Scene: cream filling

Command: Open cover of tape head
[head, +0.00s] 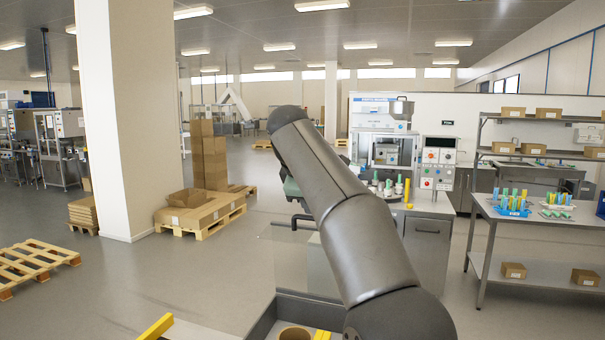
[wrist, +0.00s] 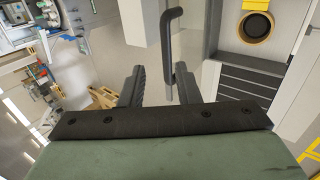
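A brown round ring (wrist: 256,27) sits in a dark-edged unit, also at the head view's bottom edge. A grey cabinet (head: 428,255) with a control box (head: 438,163) stands right of my arm. A table (head: 540,217) with coloured tubes is farther right.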

